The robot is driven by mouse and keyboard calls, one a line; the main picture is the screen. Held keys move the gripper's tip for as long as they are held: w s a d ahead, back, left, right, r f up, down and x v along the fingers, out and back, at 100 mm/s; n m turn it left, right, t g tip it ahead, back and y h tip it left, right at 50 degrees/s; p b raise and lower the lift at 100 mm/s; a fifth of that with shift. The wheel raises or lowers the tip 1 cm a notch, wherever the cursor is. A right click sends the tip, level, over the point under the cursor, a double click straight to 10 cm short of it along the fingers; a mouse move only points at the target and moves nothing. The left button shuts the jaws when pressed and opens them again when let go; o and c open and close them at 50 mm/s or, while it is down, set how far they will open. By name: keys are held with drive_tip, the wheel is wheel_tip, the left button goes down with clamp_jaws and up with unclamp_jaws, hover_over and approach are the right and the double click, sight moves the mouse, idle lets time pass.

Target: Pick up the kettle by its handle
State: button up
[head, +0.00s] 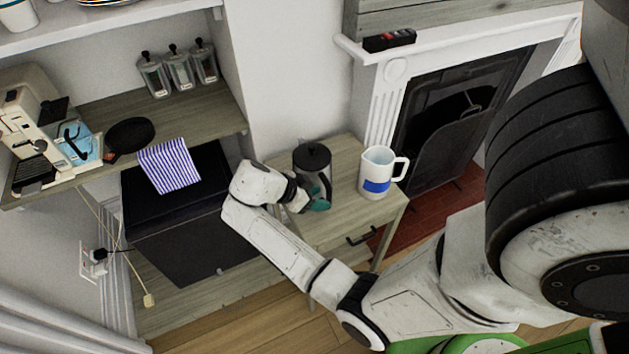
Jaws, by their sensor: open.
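A dark-lidded, cylindrical metal-looking vessel, which seems to be the kettle (313,160), stands upright on the small wooden side table (345,228). My gripper (308,200) is open, close against the kettle's lower left side from this view. Whether it touches the kettle cannot be told. A teal patch shows at the gripper's end; I cannot tell whether it is a fingertip or another object.
A white jug (374,165) with a blue band stands close right of the kettle. The fireplace (445,125) is beyond the table's right side.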

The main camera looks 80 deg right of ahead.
sight(329, 199)
drive_tip(key=shift+w+p+x, duration=0.2)
drive_tip(key=shift+p+x, duration=0.6)
drive_tip(key=shift+x, duration=2.3)
drive_tip(key=shift+d, duration=0.15)
clamp_jaws()
